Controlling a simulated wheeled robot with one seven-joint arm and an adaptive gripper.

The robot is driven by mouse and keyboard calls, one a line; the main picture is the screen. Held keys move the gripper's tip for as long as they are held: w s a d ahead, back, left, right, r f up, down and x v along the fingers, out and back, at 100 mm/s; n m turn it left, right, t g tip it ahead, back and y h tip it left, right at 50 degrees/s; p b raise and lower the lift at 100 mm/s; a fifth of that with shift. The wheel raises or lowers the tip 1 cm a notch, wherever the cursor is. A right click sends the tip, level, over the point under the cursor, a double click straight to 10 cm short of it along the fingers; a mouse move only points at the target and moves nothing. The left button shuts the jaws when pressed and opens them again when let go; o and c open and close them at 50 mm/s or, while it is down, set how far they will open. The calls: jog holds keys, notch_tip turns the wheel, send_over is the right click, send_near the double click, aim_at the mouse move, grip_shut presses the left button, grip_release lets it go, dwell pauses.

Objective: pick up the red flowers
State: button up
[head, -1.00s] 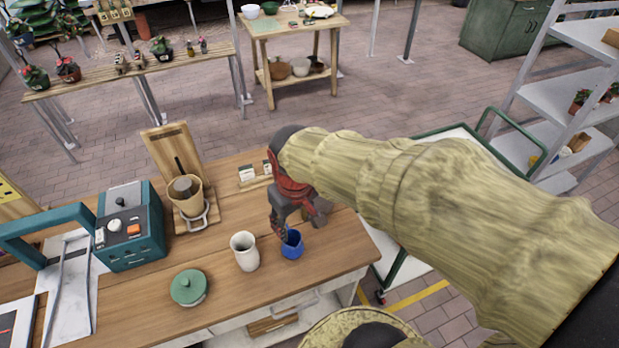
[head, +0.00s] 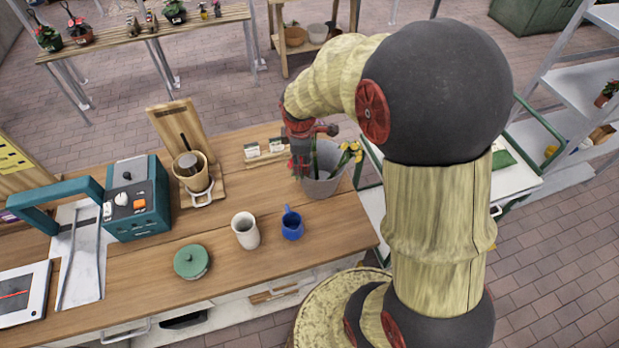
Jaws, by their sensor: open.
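A grey bucket (head: 322,186) stands at the right end of the wooden bench, with yellow flowers (head: 350,153) and green stems in it. My gripper (head: 302,168) is open and points down at the bucket's left rim, overlapping its near-left side in view. Some red shows around the gripper, but I cannot tell whether it is red flowers or the gripper's own red parts. My arm and gripper hide part of the bucket's contents.
A teal machine (head: 137,205) is at left.

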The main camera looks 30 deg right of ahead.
send_over(308, 176)
jog(key=a, duration=0.2)
jog(key=x, duration=0.5)
jog(key=shift+s+a+f, duration=0.1)
jog(key=shift+s+a, duration=0.05)
jog(key=shift+s, duration=0.2)
jog(key=c, duration=0.4)
jog(key=c, duration=0.7)
grip_shut()
